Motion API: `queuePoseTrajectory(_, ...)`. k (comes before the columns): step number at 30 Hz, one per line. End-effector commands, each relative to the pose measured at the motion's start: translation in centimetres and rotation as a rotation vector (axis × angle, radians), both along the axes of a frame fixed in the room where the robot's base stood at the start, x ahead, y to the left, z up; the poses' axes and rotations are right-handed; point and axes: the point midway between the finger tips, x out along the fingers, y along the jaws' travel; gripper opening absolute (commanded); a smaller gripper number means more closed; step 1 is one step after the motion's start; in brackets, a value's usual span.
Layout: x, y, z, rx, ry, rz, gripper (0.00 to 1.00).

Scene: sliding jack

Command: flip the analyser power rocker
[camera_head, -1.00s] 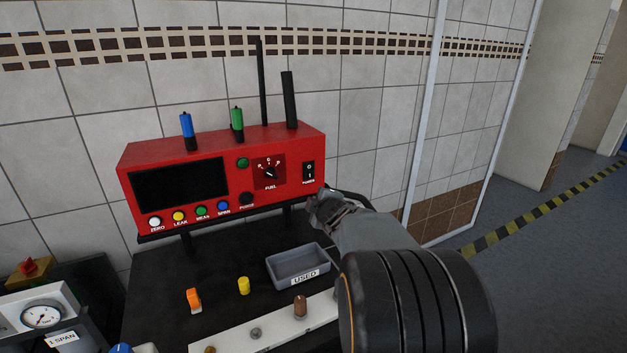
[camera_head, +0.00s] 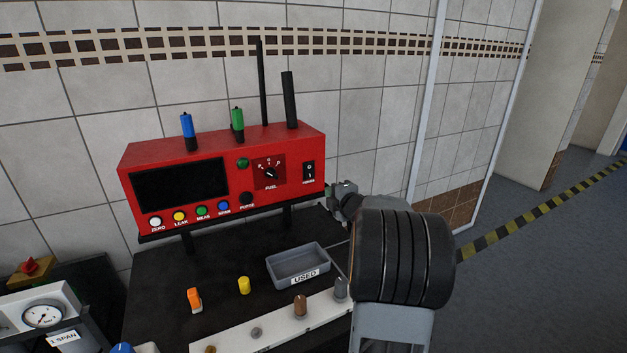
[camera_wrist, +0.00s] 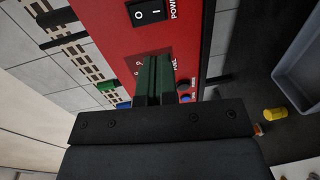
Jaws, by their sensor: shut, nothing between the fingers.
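The red analyser (camera_head: 222,180) stands on a raised shelf against the tiled wall. Its black power rocker (camera_head: 308,171) is at the right end of the front panel, right of the fuel dial (camera_head: 269,172). In the wrist view the rocker (camera_wrist: 147,12) shows near the top, with its O and I marks; the label beside it is partly cut off. My gripper (camera_head: 335,193) is right of and a little below the rocker in the head view. In the wrist view its dark fingers (camera_wrist: 154,75) are together and empty, below the rocker in the picture. I see no contact with the rocker.
A grey tray marked USED (camera_head: 298,266) sits on the black bench below the analyser. An orange piece (camera_head: 194,299), a yellow piece (camera_head: 244,285) and a white strip with several plugs (camera_head: 260,330) lie nearby.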

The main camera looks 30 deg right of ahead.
Motion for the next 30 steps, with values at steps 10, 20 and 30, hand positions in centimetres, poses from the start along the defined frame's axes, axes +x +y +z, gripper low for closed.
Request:
queuePoseTrajectory(10,6.5,-0.7,-0.7,0.003,0.002,0.003,0.00)
queuePoseTrajectory(20,11.0,-1.4,-1.2,0.001,0.001,0.001,0.00)
queuePoseTrajectory(30,12.4,-1.6,-1.5,0.001,0.000,0.000,0.00)
